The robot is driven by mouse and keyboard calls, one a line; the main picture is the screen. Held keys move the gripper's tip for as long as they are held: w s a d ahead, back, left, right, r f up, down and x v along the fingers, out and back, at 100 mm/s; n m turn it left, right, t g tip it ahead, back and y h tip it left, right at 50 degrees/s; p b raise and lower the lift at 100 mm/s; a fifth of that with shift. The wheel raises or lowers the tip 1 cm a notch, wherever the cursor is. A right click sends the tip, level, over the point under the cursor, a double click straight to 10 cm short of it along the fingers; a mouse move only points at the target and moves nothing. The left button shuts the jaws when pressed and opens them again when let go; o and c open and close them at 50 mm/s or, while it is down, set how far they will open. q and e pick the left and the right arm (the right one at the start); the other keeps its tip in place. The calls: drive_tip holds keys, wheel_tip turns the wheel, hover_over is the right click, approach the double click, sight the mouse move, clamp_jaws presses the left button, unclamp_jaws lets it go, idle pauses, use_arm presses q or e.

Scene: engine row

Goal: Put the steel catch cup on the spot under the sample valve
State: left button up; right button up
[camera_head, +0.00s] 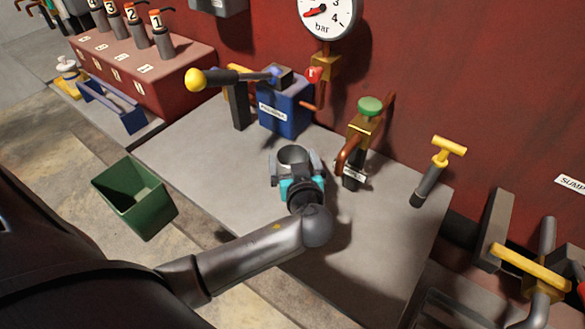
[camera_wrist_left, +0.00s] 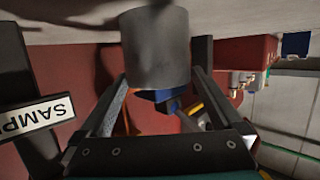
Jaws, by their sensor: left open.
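The steel catch cup (camera_head: 293,155) is a grey open-topped cylinder and appears to stand upright on the grey bench. My left gripper (camera_head: 296,164) is open, with one finger on each side of the cup. In the left wrist view the cup (camera_wrist_left: 155,48) lies between the two spread fingers, with gaps showing beside it. The sample valve (camera_head: 366,128) has a green knob, a brass body and a bent copper spout, to the right of the cup. Its SAMPLE label (camera_wrist_left: 38,115) shows at the left of the wrist view. I cannot make out the spot under the spout. My right gripper is out of view.
A blue box (camera_head: 285,106) with a yellow-knobbed lever stands behind the cup. A yellow T-handle (camera_head: 449,146) rises at the right. A green bin (camera_head: 135,196) stands at the left beyond the bench edge. The front right of the bench (camera_head: 385,240) is clear.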

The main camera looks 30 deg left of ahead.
sight(290, 149)
use_arm(q)
drive_tip(key=x, duration=0.4)
drive_tip(key=shift+w+a+f+b, duration=0.1)
drive_tip(key=shift+w+a+b, duration=0.1)
drive_tip(key=shift+w+b, duration=0.1)
drive_tip(key=c, duration=1.2)
